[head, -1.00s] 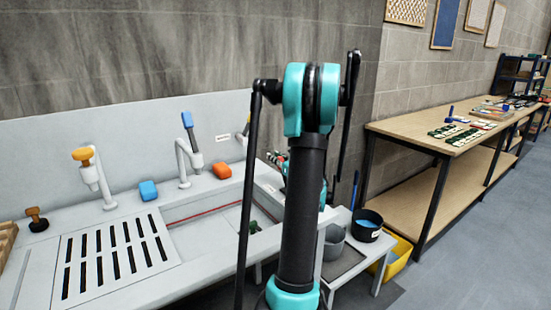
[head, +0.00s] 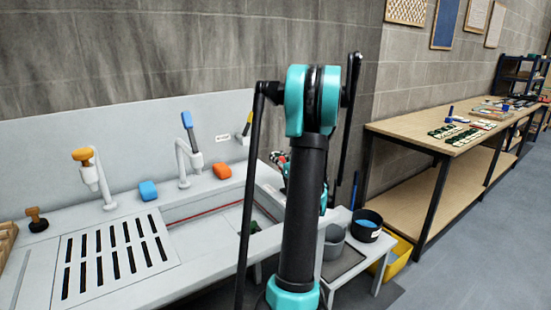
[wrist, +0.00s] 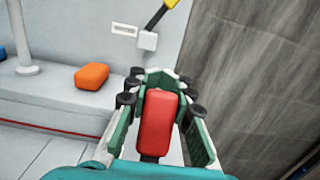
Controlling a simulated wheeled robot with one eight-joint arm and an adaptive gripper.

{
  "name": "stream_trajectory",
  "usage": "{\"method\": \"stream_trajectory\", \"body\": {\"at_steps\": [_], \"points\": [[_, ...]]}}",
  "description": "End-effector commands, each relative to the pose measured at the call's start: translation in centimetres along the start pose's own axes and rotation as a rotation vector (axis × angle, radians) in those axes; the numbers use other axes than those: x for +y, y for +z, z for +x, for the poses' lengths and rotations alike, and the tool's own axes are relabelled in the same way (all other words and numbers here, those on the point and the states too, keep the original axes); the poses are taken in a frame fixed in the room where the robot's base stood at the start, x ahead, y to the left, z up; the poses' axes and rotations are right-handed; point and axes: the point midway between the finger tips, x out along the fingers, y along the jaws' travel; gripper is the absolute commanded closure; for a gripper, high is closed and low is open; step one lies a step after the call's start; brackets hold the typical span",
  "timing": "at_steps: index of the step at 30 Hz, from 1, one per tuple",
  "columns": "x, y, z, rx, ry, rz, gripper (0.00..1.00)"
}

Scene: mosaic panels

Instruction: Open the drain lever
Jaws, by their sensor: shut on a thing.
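My gripper (wrist: 165,115) has its teal-green fingers around a red block-shaped handle (wrist: 157,123) with a dark shaft below it. It is shut on this handle, near the back right of the sink. In the head view the gripper is mostly hidden behind my arm. A lever with a yellow grip (head: 248,119) and dark shaft stands tilted on a small white base on the backsplash; it also shows in the wrist view (wrist: 171,4), beyond my gripper and apart from it. A small label (wrist: 124,30) is left of its base; its text is unreadable.
The white sink counter has a slotted drain board (head: 115,255), faucets (head: 185,160), an orange block (head: 222,171) and a blue block (head: 148,191). A low table with grey and black pots (head: 367,225) stands right. A long workbench (head: 450,125) is behind it.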

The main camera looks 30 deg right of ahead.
Motion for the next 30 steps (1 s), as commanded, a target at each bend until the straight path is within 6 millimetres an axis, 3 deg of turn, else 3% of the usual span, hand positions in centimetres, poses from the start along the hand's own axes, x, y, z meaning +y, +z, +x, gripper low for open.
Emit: {"method": "stream_trajectory", "body": {"at_steps": [14, 15, 21, 30], "points": [[0.04, 0.60, -0.83, -0.070, -0.001, -0.002, 1.00], [0.04, 0.61, -0.83, -0.070, -0.001, -0.002, 0.79], [0.02, 0.62, -0.81, -0.070, -0.001, -0.002, 0.55], [-0.01, 0.62, -0.89, -0.070, -0.002, -0.001, 0.55]]}}
